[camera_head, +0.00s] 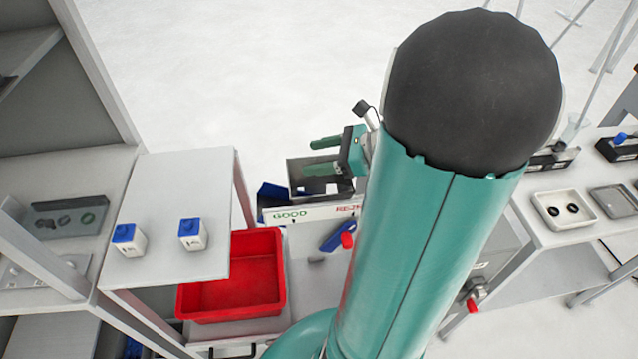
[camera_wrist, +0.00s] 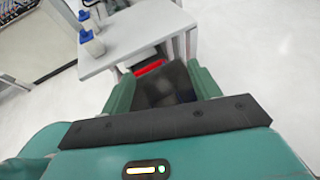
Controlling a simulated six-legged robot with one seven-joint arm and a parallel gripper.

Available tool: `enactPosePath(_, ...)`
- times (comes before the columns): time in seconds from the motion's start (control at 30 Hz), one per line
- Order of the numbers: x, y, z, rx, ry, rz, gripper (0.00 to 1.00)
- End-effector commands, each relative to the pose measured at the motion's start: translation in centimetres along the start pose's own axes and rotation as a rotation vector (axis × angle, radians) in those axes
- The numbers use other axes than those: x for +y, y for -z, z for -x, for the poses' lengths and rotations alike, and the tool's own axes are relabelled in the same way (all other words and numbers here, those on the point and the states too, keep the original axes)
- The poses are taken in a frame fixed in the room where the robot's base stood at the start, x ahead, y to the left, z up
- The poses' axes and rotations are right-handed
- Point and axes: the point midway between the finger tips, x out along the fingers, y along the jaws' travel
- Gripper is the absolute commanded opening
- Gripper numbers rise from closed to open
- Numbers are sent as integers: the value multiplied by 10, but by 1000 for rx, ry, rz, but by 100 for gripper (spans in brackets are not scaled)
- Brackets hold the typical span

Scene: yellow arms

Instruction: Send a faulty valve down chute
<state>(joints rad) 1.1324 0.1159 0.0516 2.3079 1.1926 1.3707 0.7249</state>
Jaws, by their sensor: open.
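My gripper (camera_head: 323,155) is open and empty, its two green fingers pointing left above a grey open-topped metal box (camera_head: 300,176). A board (camera_head: 318,212) in front of the box reads GOOD, and a red word beginning REJ is partly hidden by my arm. In the wrist view my gripper (camera_wrist: 163,88) has the dark box interior (camera_wrist: 166,84) between its fingers. Two white blocks with blue tops, possibly valves, stand upright on the left table: a left one (camera_head: 131,243) and a right one (camera_head: 192,236). I cannot tell which is faulty.
A red bin (camera_head: 240,307) stands right of and below the left table (camera_head: 165,190). A blue piece (camera_head: 337,237) lies near the board. The right bench carries a tray (camera_head: 552,218) with dark round parts. My arm hides the middle. Floor behind is clear.

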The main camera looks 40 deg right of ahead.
Motion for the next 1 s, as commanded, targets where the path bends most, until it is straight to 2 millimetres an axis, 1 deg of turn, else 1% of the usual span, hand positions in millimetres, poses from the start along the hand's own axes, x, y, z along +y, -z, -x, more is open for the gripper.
enactPosePath(0.17, 0, 0, 4, 0, 2, 0, 62)
enactPosePath(0.27, -1, 0, 14, -1, 3, 1, 62)
enactPosePath(0.37, 0, 0, 31, 0, 4, 1, 62)
enactPosePath(0.6, -1, 0, 85, 1, 4, 1, 62)
enactPosePath(0.73, 0, 0, 112, 1, 4, 0, 62)
enactPosePath(0.8, 0, 0, 122, 1, 2, 0, 62)
enactPosePath(0.9, 0, 0, 133, 0, 1, 0, 62)
enactPosePath(1.0, 0, 0, 138, 0, 1, 0, 62)
